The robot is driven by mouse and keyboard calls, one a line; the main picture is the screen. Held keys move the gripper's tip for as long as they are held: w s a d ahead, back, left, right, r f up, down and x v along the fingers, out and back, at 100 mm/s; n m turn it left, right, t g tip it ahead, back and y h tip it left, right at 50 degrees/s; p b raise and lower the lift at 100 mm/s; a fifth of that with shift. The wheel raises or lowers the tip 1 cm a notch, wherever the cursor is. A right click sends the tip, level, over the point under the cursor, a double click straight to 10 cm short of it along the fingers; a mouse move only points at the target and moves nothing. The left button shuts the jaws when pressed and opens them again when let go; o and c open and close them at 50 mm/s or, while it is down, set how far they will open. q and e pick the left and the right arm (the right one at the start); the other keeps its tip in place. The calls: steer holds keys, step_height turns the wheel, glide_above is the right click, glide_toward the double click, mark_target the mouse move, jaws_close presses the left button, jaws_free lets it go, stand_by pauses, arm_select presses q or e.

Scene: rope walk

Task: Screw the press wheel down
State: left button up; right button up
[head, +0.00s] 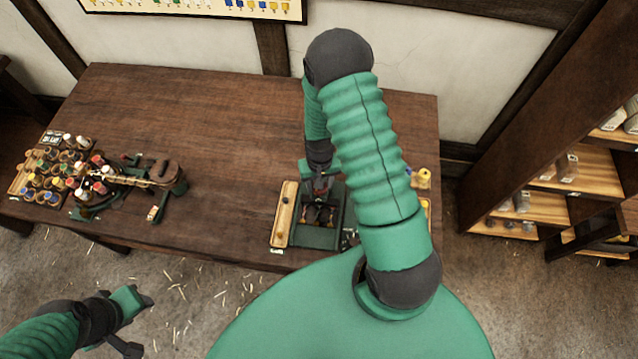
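A small green press (318,228) stands near the front edge of the wooden table, with dark and reddish parts inside its frame. My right arm arches over it from the right, and my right gripper (322,177) points down at the top of the press. The press wheel cannot be made out; the gripper and arm cover that spot. Whether the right fingers are open or shut on the wheel is too small and dark to tell. My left gripper (140,322) is at the lower left, off the table above the floor, with its fingers apart and empty.
A long wooden tray (284,214) lies just left of the press. A green rope machine (130,185) and a rack of coloured spools (50,178) fill the table's left end. The table (215,125) is clear between. Shelves (545,207) stand at right.

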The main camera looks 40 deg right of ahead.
steer(key=m, duration=0.3)
steer(key=shift+m+b, duration=0.35)
steer(key=shift+m, duration=0.05)
steer(key=m, duration=0.2)
steer(key=shift+m, duration=0.3)
steer(key=m, duration=0.3)
steer(key=shift+m, duration=0.3)
steer(key=m, duration=0.3)
steer(key=shift+m, duration=0.4)
steer(key=m+p, duration=0.1)
steer(key=m, duration=0.4)
steer(key=shift+r+p, duration=0.1)
steer(key=shift+p, duration=0.2)
steer(key=m+p, duration=0.2)
steer(key=m, duration=0.4)
steer(key=shift+w, duration=0.1)
steer(key=shift+m, duration=0.3)
